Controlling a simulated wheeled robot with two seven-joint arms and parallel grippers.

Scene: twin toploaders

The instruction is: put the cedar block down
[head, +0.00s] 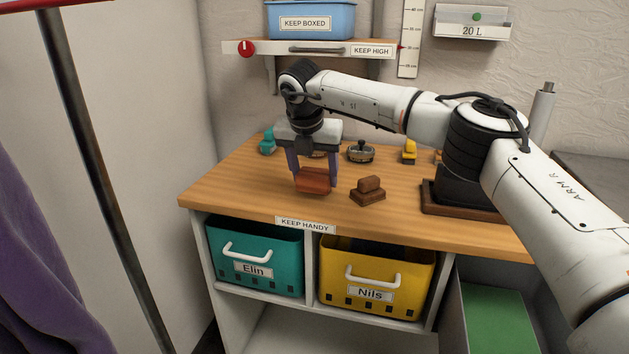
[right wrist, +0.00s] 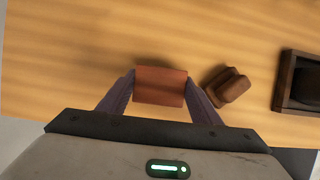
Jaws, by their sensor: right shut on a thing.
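The cedar block (head: 313,181) is a reddish-brown block near the front left of the wooden counter (head: 235,190). My right gripper (head: 313,176) points down and is shut on it. In the right wrist view the block (right wrist: 161,86) sits between the two purple fingers of the gripper (right wrist: 160,92). I cannot tell whether the block touches the counter or hangs just above it. My left gripper is in neither view.
A brown brush-like block (head: 368,191) stands right of the cedar block. A teal item (head: 268,142), a round dark item (head: 360,151) and a yellow item (head: 409,151) stand behind. Teal (head: 255,258) and yellow (head: 376,279) bins sit below. A shelf (head: 375,49) hangs above.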

